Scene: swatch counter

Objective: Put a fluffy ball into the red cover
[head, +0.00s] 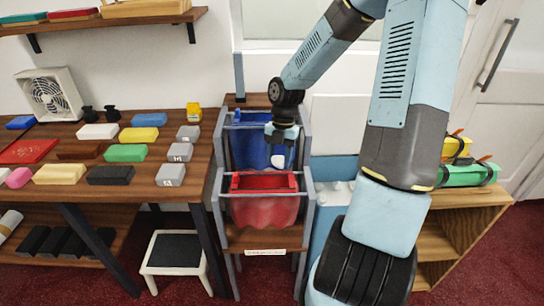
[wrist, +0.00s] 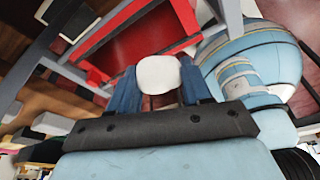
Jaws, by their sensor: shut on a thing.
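My gripper (head: 281,148) points down over the grey rack and is shut on a white fluffy ball (head: 278,161). In the wrist view the white ball (wrist: 158,74) sits between the two blue fingers of my gripper (wrist: 158,84). The red cover (head: 264,209) hangs open in the front frame of the rack, with a red rim at its top. In the head view the ball appears just behind and above that rim, in front of the blue cover (head: 248,150). The wrist view shows the red rim (wrist: 95,75) beyond the ball. The exact height gap cannot be told.
Grey rack posts and bars (head: 217,200) surround both covers. A wooden table (head: 140,190) with coloured blocks stands at left, and a white stool (head: 175,255) below it. A wooden shelf (head: 435,240) with yellow and green things is at right.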

